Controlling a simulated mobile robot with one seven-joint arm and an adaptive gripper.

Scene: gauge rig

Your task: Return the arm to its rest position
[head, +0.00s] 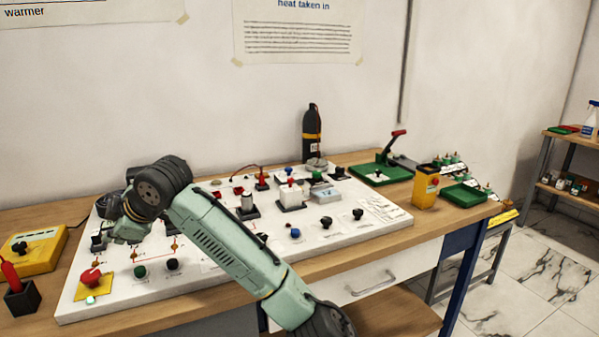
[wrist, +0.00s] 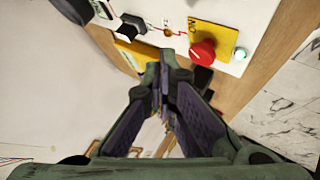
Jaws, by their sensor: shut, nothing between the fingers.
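My arm reaches from the lower right of the head view up and left over the white panel (head: 215,277). My gripper is not clearly visible in the head view, where the arm's wrist end is over the panel's left part. In the wrist view my gripper (wrist: 163,75) is shut with nothing between its fingers. Its tips point toward the panel edge, near a red mushroom button (wrist: 203,52) on a yellow plate. The same red button (head: 91,277) shows at the panel's front left in the head view. I cannot tell how far the fingertips are from the panel.
A yellow box (head: 33,251) and a black holder with a red item (head: 18,293) are left of the panel. A dark bottle (head: 312,132) stands at the back. A yellow switch box (head: 426,187) and green trays (head: 463,194) are on the right. Floor is open at right.

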